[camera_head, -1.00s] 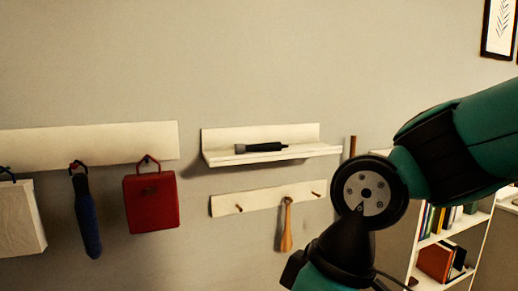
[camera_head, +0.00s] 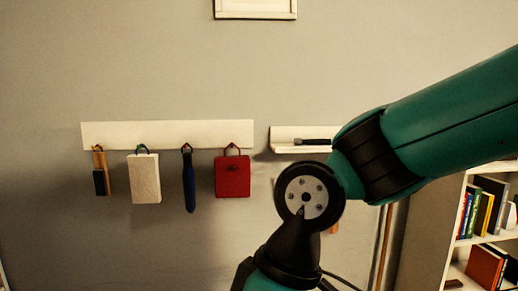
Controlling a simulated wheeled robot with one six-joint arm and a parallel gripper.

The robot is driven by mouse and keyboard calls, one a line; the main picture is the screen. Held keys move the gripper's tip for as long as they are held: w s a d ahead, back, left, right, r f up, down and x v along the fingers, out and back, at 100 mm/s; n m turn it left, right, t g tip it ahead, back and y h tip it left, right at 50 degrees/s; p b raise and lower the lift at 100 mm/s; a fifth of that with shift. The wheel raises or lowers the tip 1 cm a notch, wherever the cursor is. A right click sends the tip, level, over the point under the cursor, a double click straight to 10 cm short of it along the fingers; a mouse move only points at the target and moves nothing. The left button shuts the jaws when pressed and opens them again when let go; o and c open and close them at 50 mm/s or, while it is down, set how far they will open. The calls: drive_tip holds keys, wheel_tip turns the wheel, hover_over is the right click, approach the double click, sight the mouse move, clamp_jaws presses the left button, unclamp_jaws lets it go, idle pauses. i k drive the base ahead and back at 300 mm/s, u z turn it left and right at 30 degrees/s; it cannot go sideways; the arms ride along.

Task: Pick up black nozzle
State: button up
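The black nozzle (camera_head: 312,141) is a slim dark object with a lighter left end. It lies lengthwise on the small white wall shelf (camera_head: 287,150), near the middle of the view. My teal and black arm covers the right part of the shelf and perhaps the nozzle's right tip. My gripper is out of view; the arm runs off the bottom edge, so its state does not show.
A white rail (camera_head: 110,134) left of the shelf holds a brush (camera_head: 99,172), a white block (camera_head: 145,180), a blue item (camera_head: 188,185) and a red block (camera_head: 232,177). A bookshelf (camera_head: 432,240) stands at right. A frame (camera_head: 256,8) hangs above.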

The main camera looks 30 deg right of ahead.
sight(297, 141)
drive_tip(key=u, duration=0.75)
drive_tip(key=i, duration=1.05)
drive_tip(key=z, duration=0.4)
